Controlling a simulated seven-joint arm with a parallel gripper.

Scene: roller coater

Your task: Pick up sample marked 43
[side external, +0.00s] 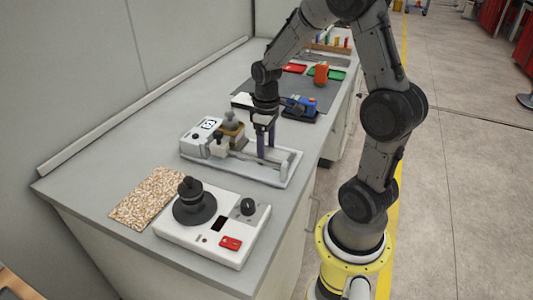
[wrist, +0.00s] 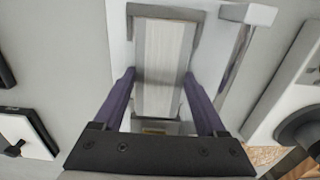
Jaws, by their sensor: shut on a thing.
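My gripper (side external: 266,157) reaches down over the white roller coater (side external: 285,178) on the bench. In the wrist view its two purple fingers (wrist: 159,76) stand apart, shut on the sides of a pale, streaked flat panel (wrist: 163,50). The panel lies between the coater's light rails, and I cannot tell whether it is lifted off the bed. No number 43 is readable on it. A small white label with black marks (side external: 208,124) is on the coater's left end, too small to read. The side view mostly hides the panel.
A white device with a black round knob (side external: 195,205) and red switch stands at the front, beside a speckled mat (side external: 148,198). Behind the coater are a blue-and-black item (side external: 302,107), an orange container (side external: 321,73) and red and green trays. Bare bench lies to the left.

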